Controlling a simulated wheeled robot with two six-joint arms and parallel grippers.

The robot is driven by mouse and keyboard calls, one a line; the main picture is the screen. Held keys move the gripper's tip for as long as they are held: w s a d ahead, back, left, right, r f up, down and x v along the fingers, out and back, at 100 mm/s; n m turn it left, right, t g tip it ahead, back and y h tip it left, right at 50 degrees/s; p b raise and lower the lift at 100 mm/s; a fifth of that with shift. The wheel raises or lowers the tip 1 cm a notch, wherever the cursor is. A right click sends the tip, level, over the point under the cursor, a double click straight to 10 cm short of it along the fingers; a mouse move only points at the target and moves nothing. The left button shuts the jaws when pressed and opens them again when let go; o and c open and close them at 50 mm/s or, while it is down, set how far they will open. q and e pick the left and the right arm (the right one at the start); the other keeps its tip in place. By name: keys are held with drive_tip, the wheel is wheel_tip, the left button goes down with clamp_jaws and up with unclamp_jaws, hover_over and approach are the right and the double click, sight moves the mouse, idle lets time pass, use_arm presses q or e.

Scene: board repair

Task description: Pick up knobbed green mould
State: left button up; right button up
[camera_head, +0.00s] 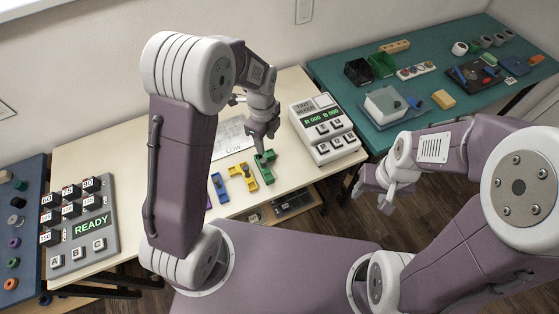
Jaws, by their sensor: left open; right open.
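The green mould (267,174) lies on the cream table, at the right end of a row of coloured moulds. Its knob is too small to make out clearly. My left gripper (260,148) is open and points down at the far end of the green mould, partly covering it. I cannot tell whether the fingers touch it. My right gripper (386,192) is open and empty, off the table's right front edge.
A yellow mould (249,181) and a blue mould (220,187) lie just left of the green one. A tint mixer box (323,130) stands to the right, and a white sheet (229,138) lies behind. A READY panel (81,226) is at the left.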

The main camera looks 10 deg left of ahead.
sight(263, 161)
use_arm(q)
drive_tip(key=shift+s+a+f, duration=0.85)
drive_tip(key=shift+s+a, duration=0.05)
drive_tip(key=f, duration=0.2)
drive_tip(key=d+f, duration=0.1)
drive_tip(key=shift+w+f, duration=0.1)
drive_tip(key=shift+w, duration=0.25)
drive_tip(key=f, duration=0.5)
drive_tip(key=shift+s+a, duration=0.15)
drive_tip(key=shift+s, duration=0.1)
drive_tip(key=shift+f, duration=0.15)
drive_tip(key=c, duration=0.6)
clamp_jaws()
use_arm(e)
drive_tip(key=shift+s+a+r, duration=0.15)
drive_tip(key=shift+s+a, duration=0.05)
drive_tip(key=shift+a, duration=0.25)
drive_tip(key=shift+s+a+r, duration=0.15)
drive_tip(key=shift+s+a, duration=0.05)
drive_tip(key=shift+a, duration=0.2)
